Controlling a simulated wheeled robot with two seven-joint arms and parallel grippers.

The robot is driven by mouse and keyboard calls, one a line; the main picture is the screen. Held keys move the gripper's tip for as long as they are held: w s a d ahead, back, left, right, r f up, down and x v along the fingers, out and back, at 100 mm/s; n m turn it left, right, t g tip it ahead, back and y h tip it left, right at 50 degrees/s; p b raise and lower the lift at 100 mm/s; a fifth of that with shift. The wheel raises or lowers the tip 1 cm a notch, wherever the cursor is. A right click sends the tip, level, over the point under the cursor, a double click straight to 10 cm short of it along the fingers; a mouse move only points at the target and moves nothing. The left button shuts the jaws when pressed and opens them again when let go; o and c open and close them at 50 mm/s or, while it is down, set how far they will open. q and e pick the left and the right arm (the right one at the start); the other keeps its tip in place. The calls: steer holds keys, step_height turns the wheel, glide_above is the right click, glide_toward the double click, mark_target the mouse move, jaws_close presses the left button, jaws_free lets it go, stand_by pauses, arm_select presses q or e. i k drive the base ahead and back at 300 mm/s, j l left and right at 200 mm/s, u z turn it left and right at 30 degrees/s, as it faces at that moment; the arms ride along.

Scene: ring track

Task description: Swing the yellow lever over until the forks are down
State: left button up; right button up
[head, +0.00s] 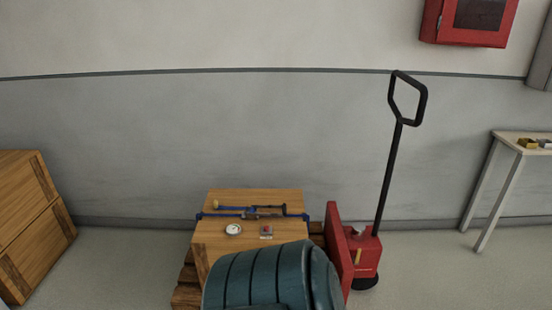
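The red pallet jack (363,254) stands right of centre, with its long black handle (390,160) rising upright and leaning slightly right. Neither of my grippers is in view.
A wooden box (210,240) on the pallet carries a blue bar tool (240,214) and a white dial gauge (233,230). A teal ribbed rounded shape (260,280) fills the bottom centre. Wooden crates (30,215) stand left, a table (510,140) right. Floor between jack and table is clear.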

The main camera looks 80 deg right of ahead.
mark_target(355, 260)
steer(key=z, duration=3.5)
steer(key=i+j+z, duration=0.1)
steer(key=i+z, duration=0.4)
